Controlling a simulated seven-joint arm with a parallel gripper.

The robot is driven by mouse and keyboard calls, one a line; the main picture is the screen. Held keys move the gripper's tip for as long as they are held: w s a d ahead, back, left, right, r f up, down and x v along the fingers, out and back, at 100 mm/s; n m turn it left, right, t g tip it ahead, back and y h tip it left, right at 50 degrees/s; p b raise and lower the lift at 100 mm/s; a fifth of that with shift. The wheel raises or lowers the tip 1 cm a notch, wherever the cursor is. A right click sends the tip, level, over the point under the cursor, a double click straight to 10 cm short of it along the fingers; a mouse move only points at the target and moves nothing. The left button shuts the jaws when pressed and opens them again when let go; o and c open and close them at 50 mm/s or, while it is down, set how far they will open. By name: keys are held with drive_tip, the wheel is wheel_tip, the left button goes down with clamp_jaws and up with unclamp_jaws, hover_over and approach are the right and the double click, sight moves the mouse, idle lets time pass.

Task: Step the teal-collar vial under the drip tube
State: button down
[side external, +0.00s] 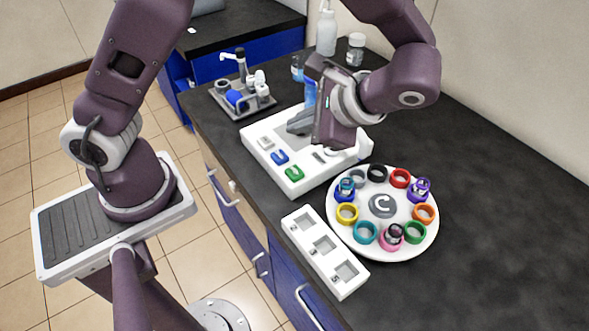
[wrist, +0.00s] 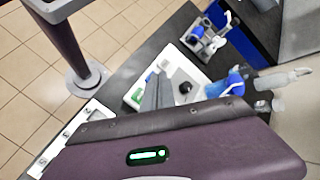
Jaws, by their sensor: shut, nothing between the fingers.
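A white round carousel (side external: 383,250) marked C stands on the bench in the side view, with a ring of coloured collars. A teal collar (side external: 365,232) is at its front left and looks empty. Dark-capped vials stand in the blue-teal collar (side external: 345,189) at left, the purple collar (side external: 420,189) at right and the pink collar (side external: 391,236) in front. My gripper (side external: 291,127) is shut and empty above the white device (side external: 318,182), left of and behind the carousel. Its fingers also show in the wrist view (wrist: 158,84). I cannot make out the drip tube; my wrist hides part of the device.
The device carries a white key (side external: 265,143), a blue key (side external: 280,158) and a green key (side external: 294,174). A white three-well rack (side external: 306,231) lies at the bench's front edge. A tray of bottles (side external: 233,109) stands behind left. The bench right of the carousel is clear.

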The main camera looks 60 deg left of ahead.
sight(299, 174)
drive_tip(key=shift+f, duration=4.45)
drive_tip(key=shift+f, duration=0.15)
drive_tip(key=shift+f, duration=0.25)
drive_tip(key=shift+f, duration=0.45)
drive_tip(key=shift+r, duration=3.4)
